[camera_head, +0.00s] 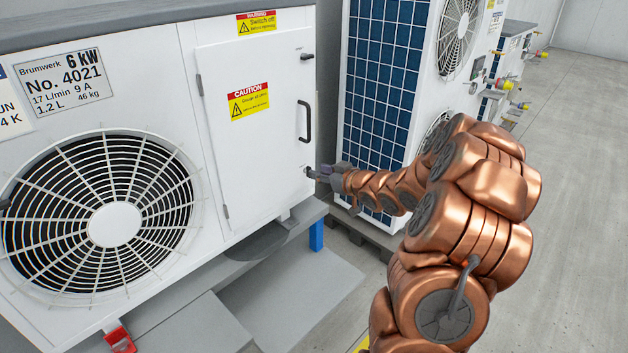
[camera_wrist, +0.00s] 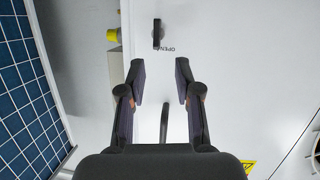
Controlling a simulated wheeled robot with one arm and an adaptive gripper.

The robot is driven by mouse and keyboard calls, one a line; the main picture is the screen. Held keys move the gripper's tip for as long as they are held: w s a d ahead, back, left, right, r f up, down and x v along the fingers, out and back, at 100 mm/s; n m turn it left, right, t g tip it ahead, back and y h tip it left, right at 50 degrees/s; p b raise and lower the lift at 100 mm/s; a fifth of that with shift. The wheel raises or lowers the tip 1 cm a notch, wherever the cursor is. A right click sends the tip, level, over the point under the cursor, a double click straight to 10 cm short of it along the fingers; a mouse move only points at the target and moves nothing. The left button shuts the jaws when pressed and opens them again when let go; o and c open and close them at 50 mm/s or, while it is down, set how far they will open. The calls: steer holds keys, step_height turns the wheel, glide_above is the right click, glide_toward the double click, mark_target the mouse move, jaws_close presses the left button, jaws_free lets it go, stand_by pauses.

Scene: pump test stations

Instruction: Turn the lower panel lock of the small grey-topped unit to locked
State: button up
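The white unit with a grey top (camera_head: 90,22) fills the left of the head view. Its door panel (camera_head: 265,160) has an upper lock (camera_head: 307,56) and a black handle (camera_head: 304,121). My gripper (camera_head: 322,174) is at the door's lower right corner, largely covering the lower lock there. In the wrist view the lower lock (camera_wrist: 157,33) is a dark lever, upright in the picture, with an upside-down "OPEN" mark beside it. My gripper (camera_wrist: 161,76) is open and empty, its fingertips apart from the lock, which lies ahead of the gap. The door handle (camera_wrist: 164,122) shows between the fingers.
A taller unit with a blue grid panel (camera_head: 378,85) stands close on the right, behind my arm. A fan grille (camera_head: 115,225) is on the left of the white unit. A red clasp (camera_head: 120,340) is low at the front. Grey floor is free at far right.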

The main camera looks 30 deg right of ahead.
steer(key=shift+w+d+f+t+y+b, duration=0.1)
steer(key=shift+w+f+t+y+b, duration=0.15)
steer(key=shift+w+f+t+y, duration=0.4)
steer(key=shift+w+f+t+y+b, duration=0.15)
steer(key=shift+w+t+b, duration=0.15)
steer(key=shift+w, duration=0.65)
steer(key=shift+w+d+f+t+y+b, duration=0.1)
steer(key=shift+w+f+t+y+b, duration=0.25)
steer(key=shift+w, duration=0.45)
steer(key=shift+c, duration=0.4)
jaws_close()
